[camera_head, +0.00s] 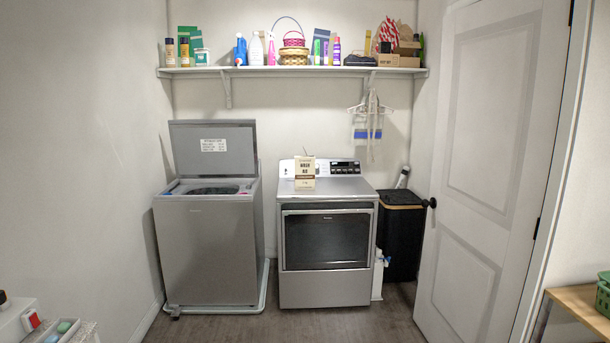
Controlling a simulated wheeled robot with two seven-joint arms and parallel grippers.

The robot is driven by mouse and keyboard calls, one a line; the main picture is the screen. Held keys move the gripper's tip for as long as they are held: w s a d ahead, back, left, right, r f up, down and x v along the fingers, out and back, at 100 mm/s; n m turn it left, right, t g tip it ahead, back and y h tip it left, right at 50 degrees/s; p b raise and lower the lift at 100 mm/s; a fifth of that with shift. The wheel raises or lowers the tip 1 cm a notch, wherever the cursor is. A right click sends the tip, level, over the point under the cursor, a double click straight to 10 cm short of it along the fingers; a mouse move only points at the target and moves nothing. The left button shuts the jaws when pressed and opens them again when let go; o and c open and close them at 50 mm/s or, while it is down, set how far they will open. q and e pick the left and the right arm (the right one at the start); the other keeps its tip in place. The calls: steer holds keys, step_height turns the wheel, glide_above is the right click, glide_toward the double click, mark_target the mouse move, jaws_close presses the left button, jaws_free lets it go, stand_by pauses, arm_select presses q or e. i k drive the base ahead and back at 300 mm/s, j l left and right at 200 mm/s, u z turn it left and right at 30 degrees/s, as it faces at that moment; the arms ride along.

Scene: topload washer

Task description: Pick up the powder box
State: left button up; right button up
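A cream powder box (305,172) with dark lettering and a brown band stands upright on top of the dryer (350,187), left of centre, in front of the control panel. It looks free-standing, with nothing touching its front or sides. Neither of my grippers is in the head view, so I cannot see what they hold or where they are.
A topload washer (208,245) with its lid (213,148) up stands left of the dryer. A black hamper (402,240) is at the right, near a white door (483,150). A shelf (300,70) full of items hangs above. The floor (290,325) in front is clear.

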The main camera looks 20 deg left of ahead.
mark_target(304, 166)
steer(key=u, duration=0.4)
steer(key=i+j+u, duration=0.2)
steer(key=i+u, duration=1)
steer(key=i+l+u, duration=0.1)
steer(key=i, duration=0.4)
steer(key=i+l, duration=0.35)
steer(key=i, duration=0.2)
steer(key=i+l+u, duration=0.15)
steer(key=i, duration=0.35)
steer(key=i+l+z, duration=0.15)
steer(key=i, duration=0.15)
steer(key=i+l+z, duration=0.2)
steer(key=i+j+z, duration=0.1)
steer(key=z, duration=1.05)
